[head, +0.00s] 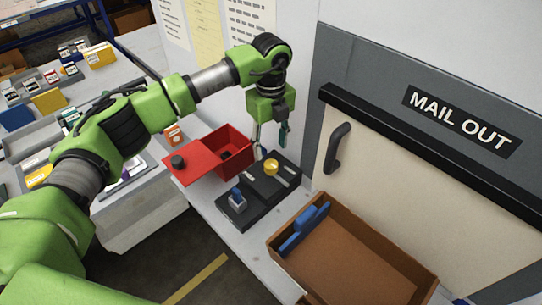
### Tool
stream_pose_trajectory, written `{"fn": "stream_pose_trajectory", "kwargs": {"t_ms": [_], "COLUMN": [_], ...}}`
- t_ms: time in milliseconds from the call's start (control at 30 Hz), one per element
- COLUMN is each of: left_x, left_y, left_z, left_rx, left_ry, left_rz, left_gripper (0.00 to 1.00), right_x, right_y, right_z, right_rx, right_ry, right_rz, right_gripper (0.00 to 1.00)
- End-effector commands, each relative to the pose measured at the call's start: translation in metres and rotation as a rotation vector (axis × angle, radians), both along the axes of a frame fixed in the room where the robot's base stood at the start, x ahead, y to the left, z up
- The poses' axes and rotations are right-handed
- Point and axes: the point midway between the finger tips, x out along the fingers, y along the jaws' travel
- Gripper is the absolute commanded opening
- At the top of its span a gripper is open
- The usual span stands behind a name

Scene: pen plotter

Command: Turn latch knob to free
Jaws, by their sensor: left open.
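A yellow round knob (271,167) sits on a dark fixture (262,190) on the grey bench. A blue knob-like piece (237,194) stands on a light block at the fixture's near end. The picture does not settle which of these is the latch knob. My left gripper (269,143) points down just above and behind the yellow knob, near the red box's right side. Its fingers are apart with nothing seen between them. Contact with the knob cannot be told. My right gripper is out of view.
A brown tray (365,262) holding a blue handled piece (305,228) stands at the front right. A cream door (390,190) with a black handle (336,148) and a MAIL OUT sign (461,122) rises behind. A side table (150,205) with boxes is at left.

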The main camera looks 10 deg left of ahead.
Motion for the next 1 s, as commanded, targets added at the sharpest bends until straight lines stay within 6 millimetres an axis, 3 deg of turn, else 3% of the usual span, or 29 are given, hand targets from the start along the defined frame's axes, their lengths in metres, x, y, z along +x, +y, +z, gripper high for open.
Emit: {"fn": "stream_pose_trajectory", "kwargs": {"t_ms": [167, 333, 467, 767, 933, 1000], "left_x": [-0.001, -0.001, 0.000, 0.000, 0.000, 0.000], "left_y": [0.000, -0.001, -0.001, -0.001, -0.001, -0.001], "left_z": [-0.034, -0.059, -0.068, -0.072, -0.072, -0.072], "left_rx": [0.000, -0.001, -0.001, -0.001, -0.001, -0.001], "left_ry": [0.004, 0.003, 0.000, -0.001, -0.001, 0.000], "left_rz": [0.001, -0.002, -0.001, -0.001, -0.001, -0.002], "left_gripper": [0.45, 0.45, 0.45, 0.45, 0.07, 0.07], "right_x": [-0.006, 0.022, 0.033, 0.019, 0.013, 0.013], "right_y": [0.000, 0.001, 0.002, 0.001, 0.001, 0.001], "right_z": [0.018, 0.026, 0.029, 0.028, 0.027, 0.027], "right_rx": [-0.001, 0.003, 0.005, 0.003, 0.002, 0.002], "right_ry": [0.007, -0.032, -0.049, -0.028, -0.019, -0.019], "right_rz": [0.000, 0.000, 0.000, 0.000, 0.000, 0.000], "right_gripper": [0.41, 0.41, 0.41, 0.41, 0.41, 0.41]}}
